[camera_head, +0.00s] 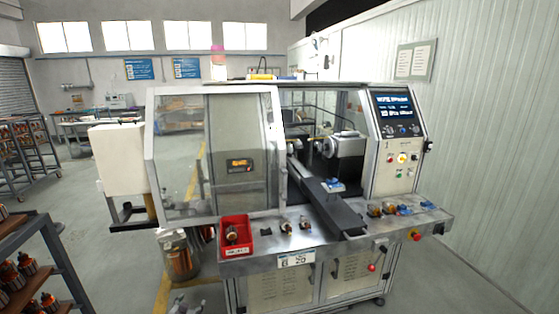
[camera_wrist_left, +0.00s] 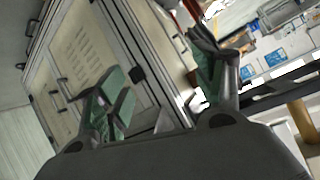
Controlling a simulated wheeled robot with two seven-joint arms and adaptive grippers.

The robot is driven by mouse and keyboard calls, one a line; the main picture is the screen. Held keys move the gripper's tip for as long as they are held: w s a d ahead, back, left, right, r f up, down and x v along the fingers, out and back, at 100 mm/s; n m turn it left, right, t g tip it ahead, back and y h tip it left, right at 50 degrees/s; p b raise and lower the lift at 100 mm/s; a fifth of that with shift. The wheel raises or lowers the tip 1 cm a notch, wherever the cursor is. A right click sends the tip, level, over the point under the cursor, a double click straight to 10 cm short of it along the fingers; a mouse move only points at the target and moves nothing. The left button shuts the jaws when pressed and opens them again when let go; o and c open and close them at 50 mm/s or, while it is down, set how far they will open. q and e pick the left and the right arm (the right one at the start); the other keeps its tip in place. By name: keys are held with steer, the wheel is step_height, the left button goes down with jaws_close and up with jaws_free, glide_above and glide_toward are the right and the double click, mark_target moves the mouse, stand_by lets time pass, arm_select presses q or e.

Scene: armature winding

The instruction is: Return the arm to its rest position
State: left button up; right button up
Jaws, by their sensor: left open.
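My left gripper (camera_head: 186,302) shows small at the bottom edge of the head view, low on the floor side in front of the machine's left cabinet. In the left wrist view my left gripper (camera_wrist_left: 160,88) has its two green-padded fingers spread wide, with nothing between them. My right gripper is in neither view.
The winding machine (camera_head: 240,160) stands ahead with its clear door at left. Its front ledge (camera_head: 270,242) holds a red bin (camera_head: 235,248) and several small parts. A rack of copper-wound armatures (camera_head: 50,245) stands at left. Open floor (camera_head: 110,240) lies between.

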arm_select(q)
steer(key=s+d+f+g, duration=0.2)
steer(key=s+f+g, duration=0.1)
steer(key=s+f, duration=1.05)
steer(key=s+d+f+g, duration=0.2)
steer(key=s+f+g, duration=0.1)
steer(key=s+f, duration=1)
steer(key=s+d+f+g, duration=0.1)
steer(key=s+f, duration=0.2)
steer(key=s, duration=0.9)
steer(key=s+d+f+g, duration=0.2)
steer(key=s+f, duration=0.1)
steer(key=s, duration=0.9)
steer(key=s+d+f+g, duration=0.2)
steer(key=s+f, duration=0.1)
steer(key=s, duration=0.9)
steer(key=shift+d+f+h, duration=0.2)
steer(key=shift+f+h, duration=0.05)
steer(key=shift+h, duration=0.15)
steer(key=shift+f, duration=0.2)
steer(key=shift+f+b, duration=2.1)
steer(key=shift+b, duration=0.25)
